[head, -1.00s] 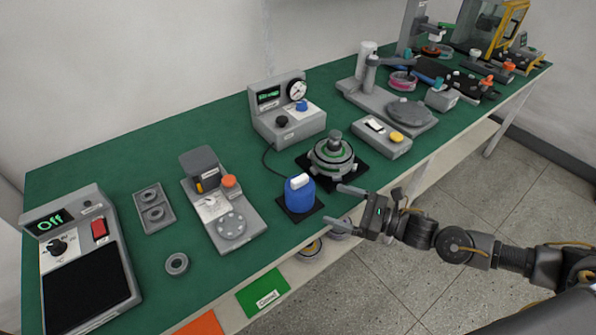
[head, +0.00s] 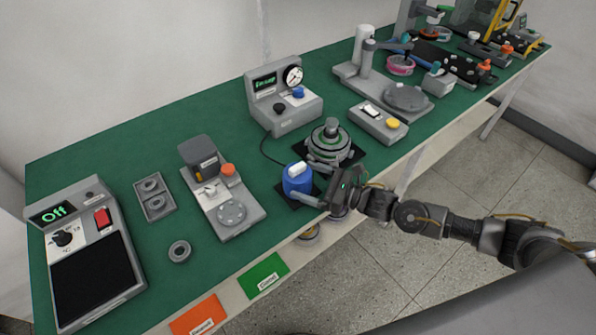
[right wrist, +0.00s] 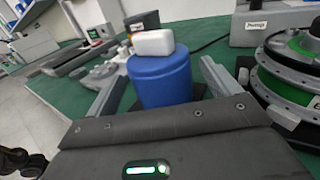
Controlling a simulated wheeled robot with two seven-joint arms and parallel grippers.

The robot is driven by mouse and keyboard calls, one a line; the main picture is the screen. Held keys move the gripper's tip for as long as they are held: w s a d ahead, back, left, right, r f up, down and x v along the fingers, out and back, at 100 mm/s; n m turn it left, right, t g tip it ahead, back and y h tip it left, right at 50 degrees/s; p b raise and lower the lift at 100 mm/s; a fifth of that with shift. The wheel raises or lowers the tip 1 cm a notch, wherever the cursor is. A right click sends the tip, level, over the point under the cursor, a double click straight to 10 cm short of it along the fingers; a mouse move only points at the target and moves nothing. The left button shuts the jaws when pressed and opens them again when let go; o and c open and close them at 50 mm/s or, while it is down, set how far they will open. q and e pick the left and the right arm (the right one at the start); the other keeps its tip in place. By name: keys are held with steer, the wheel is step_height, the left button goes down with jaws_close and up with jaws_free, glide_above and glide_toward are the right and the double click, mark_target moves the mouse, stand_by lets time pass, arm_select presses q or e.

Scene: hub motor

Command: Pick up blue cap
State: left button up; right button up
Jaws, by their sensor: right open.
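The blue cap (head: 297,181) is a blue cylinder with a white block on top, standing upright on a small black pad (head: 284,196) near the table's front edge. In the right wrist view the blue cap (right wrist: 160,79) stands between the two fingers of my right gripper (right wrist: 158,82). My right gripper (head: 308,185) is open around the cap, with its near finger in front of it. I cannot tell whether either finger touches it. The far finger is mostly hidden in the head view. My left gripper is not in view.
The round hub motor (head: 330,143) stands close behind and right of the cap. A gauge box (head: 284,103) is behind it. A grey fixture (head: 222,192) stands to the left, with a loose ring (head: 179,251).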

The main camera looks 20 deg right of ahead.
mark_target(299, 177)
steer(key=shift+x, duration=1.55)
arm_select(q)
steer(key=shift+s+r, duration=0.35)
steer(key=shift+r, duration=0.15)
arm_select(e)
steer(key=shift+d, duration=0.1)
steer(key=shift+c, duration=0.2)
steer(key=c, duration=1.1)
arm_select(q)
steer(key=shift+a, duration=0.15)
arm_select(e)
steer(key=shift+r, duration=0.1)
